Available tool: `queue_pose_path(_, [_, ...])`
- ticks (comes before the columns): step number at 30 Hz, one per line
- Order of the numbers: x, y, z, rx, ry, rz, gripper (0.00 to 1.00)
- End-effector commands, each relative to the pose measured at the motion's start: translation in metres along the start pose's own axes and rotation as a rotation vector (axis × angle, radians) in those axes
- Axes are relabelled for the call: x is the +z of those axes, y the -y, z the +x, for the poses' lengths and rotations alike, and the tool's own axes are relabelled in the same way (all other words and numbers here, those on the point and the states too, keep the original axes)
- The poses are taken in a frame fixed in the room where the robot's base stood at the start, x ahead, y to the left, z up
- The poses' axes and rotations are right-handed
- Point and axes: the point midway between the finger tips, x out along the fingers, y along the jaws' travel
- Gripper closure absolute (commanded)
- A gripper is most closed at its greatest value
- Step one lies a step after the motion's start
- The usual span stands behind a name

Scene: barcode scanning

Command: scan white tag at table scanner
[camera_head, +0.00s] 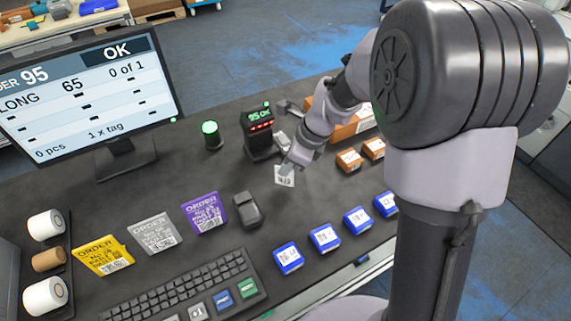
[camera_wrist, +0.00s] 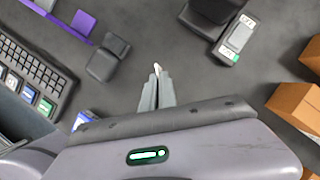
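The white tag (camera_head: 284,176) has a printed code and hangs from the tip of my gripper (camera_head: 288,163), in front of the table scanner. In the wrist view my gripper's fingers (camera_wrist: 157,90) are together, with a thin pale edge of the tag (camera_wrist: 156,67) at their tips. The table scanner (camera_head: 258,143) is a black upright unit with a green "95 OK" display and a row of red lights. The tag is apart from it, to its lower right. The scanner's dark body also shows at the top of the wrist view (camera_wrist: 208,14).
A small labelled grey device (camera_head: 282,142) stands right of the scanner. The monitor (camera_head: 85,95) reads OK, order 95, 0 of 1. Several blue boxes (camera_head: 325,238), orange boxes (camera_head: 349,160), order cards (camera_head: 155,233), a black block (camera_head: 247,210) and a keyboard (camera_head: 185,290) surround clear dark table.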

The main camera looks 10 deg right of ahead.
Motion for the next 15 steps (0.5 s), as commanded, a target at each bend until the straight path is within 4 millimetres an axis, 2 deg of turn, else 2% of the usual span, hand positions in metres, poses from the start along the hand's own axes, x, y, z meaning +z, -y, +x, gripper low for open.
queue_pose_path(3, [-0.007,-0.020,-0.037,-0.004,0.001,0.002,1.00])
queue_pose_path(10, [-0.030,-0.065,-0.100,-0.004,0.001,0.003,1.00])
queue_pose_path(12, [-0.036,-0.076,-0.115,-0.003,0.001,0.002,1.00])
queue_pose_path(15, [-0.042,-0.085,-0.124,-0.003,0.001,0.000,1.00])
